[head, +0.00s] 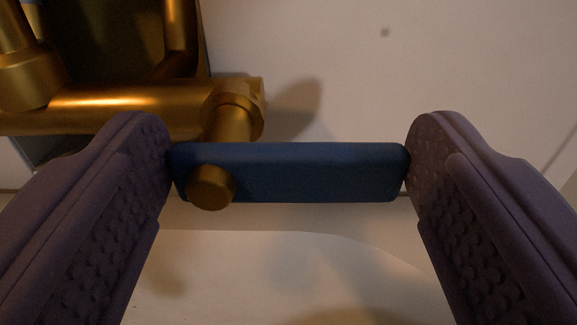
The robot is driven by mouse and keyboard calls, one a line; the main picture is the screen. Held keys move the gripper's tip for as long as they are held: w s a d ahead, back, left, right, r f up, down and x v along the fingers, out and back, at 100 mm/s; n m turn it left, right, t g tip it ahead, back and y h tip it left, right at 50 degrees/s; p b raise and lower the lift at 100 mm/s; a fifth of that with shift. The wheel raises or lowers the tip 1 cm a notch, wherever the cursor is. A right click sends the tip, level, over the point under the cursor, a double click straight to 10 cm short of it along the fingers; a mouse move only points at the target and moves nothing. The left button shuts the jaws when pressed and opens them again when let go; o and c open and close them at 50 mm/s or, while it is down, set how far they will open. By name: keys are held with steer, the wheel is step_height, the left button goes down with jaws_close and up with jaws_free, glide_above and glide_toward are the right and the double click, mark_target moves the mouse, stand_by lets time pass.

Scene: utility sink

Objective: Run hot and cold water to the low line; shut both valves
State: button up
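A blue valve handle (310,173) lies level across the middle of the head view, with a round brass cap (211,188) near its left end. It sits on a brass valve stem (234,118) at the end of a horizontal brass pipe (130,108). My gripper (288,165) spans the handle lengthwise. The left fingertip meets the handle's left end and the right fingertip meets its right end, with no clear gap at either. The other valve's handle, the water and the low line cannot be made out.
A brass fitting (28,75) and an upright brass pipe (180,30) stand at the upper left, by a dark recess. A pale surface (450,60) fills the upper right and is clear apart from a small dark spot. A pale, curved surface (300,265) lies below the handle.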

steer(key=n, duration=0.2)
steer(key=n+b, duration=0.1)
steer(key=shift+a+r, duration=0.25)
steer(key=shift+a+r+n+b, duration=0.15)
steer(key=shift+n+b, duration=0.55)
steer(key=shift+n, duration=0.3)
steer(key=shift+a+r+n+b, duration=0.1)
steer(key=shift+r+n+b, duration=0.05)
steer(key=shift+n+b, duration=0.7)
steer(key=shift+n, duration=0.25)
steer(key=o, duration=0.9)
steer(key=shift+o, duration=0.2)
steer(key=shift+s, duration=0.1)
steer(key=s+p, duration=0.2)
steer(key=s, duration=0.5)
steer(key=shift+s, duration=0.35)
